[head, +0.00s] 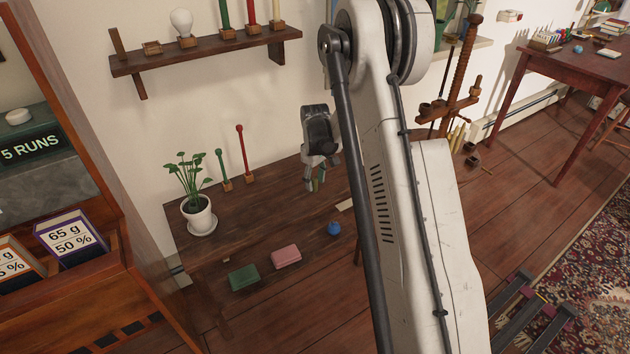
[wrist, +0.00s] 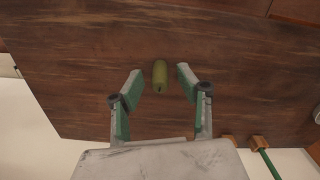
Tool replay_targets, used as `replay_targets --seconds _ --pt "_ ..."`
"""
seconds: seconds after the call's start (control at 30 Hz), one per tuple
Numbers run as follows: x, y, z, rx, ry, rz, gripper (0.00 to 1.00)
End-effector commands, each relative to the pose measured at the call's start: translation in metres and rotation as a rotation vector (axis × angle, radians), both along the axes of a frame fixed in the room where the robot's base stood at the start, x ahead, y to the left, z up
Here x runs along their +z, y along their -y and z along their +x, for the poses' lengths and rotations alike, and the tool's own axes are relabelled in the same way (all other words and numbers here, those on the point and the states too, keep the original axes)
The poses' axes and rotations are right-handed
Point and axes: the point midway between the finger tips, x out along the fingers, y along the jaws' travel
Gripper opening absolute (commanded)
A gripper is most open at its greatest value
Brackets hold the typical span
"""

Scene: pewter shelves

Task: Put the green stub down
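The green stub (wrist: 160,75) is a short olive-green cylinder. In the wrist view it shows between my gripper's two fingers, with a clear gap on each side. The dark wooden table (head: 255,225) is behind it; I cannot tell for sure whether the stub touches the tabletop. My gripper (head: 315,185) points down over the back part of the table in the head view. It also shows in the wrist view (wrist: 160,80), its fingers with green pads spread apart and not touching the stub. In the head view the stub is hard to tell apart from the fingers.
A potted plant (head: 198,212), a green stick (head: 223,168) and a red stick (head: 241,157) in wooden bases stand left on the table. A green box (head: 243,277), pink box (head: 286,256) and blue ball (head: 334,229) lie at the front. A wall shelf (head: 205,50) hangs above.

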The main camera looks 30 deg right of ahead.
Motion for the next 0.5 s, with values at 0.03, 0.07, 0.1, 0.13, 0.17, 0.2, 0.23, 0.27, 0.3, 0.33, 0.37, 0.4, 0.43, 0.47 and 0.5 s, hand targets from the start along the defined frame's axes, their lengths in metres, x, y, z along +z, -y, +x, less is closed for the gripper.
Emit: replay_targets --seconds 0.03,0.07,0.1,0.13,0.17,0.2,0.23,0.27,0.3,0.33,0.37,0.4,0.43,0.47,0.5 --pt "0.003 0.000 0.000 0.000 0.000 0.000 0.35" --pt "0.005 0.000 0.000 0.000 0.000 0.000 0.35" --pt "0.009 0.000 0.000 0.000 0.000 0.000 0.35" --pt "0.014 0.000 0.000 0.000 0.000 0.000 0.35" --pt "0.018 0.000 0.000 0.000 0.000 0.000 0.35" --pt "0.025 0.000 0.000 0.000 0.000 0.000 0.35" --pt "0.031 0.000 0.000 0.000 0.000 0.000 0.35" --pt "0.037 0.000 0.000 0.000 0.000 0.000 0.35" --pt "0.046 0.000 0.000 0.000 0.000 0.000 0.35" --pt "0.052 0.000 0.000 0.000 0.000 0.000 0.35" --pt "0.059 0.000 0.000 0.000 0.000 0.000 0.35" --pt "0.067 0.000 0.000 0.000 0.000 0.000 0.35" --pt "0.073 0.000 0.000 0.000 0.000 0.000 0.35" --pt "0.079 0.000 0.000 0.000 0.000 0.000 0.35" --pt "0.086 0.000 0.000 0.000 0.000 0.000 0.35"
